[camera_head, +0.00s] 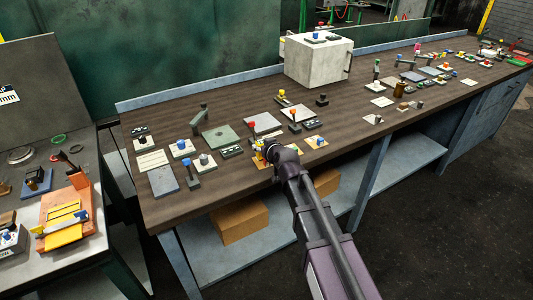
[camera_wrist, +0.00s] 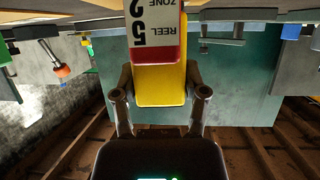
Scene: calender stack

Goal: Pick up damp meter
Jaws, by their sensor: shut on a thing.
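My gripper (camera_head: 270,152) is low over the front edge of the long brown bench. In the wrist view my gripper (camera_wrist: 159,100) is shut on a yellow block (camera_wrist: 160,85), with a finger on each side. The block may be the damp meter, but I cannot read a name on it. A small yellow part (camera_head: 258,158) shows at my gripper in the head view, mostly hidden. A white and red label reading "REEL ZONE" (camera_wrist: 155,30) adjoins the block in the wrist view; I cannot tell if it belongs to it.
The bench (camera_head: 225,185) carries many small devices and plates around my gripper. A white box (camera_head: 318,65) stands behind. A cardboard box (camera_head: 238,221) sits on the shelf below.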

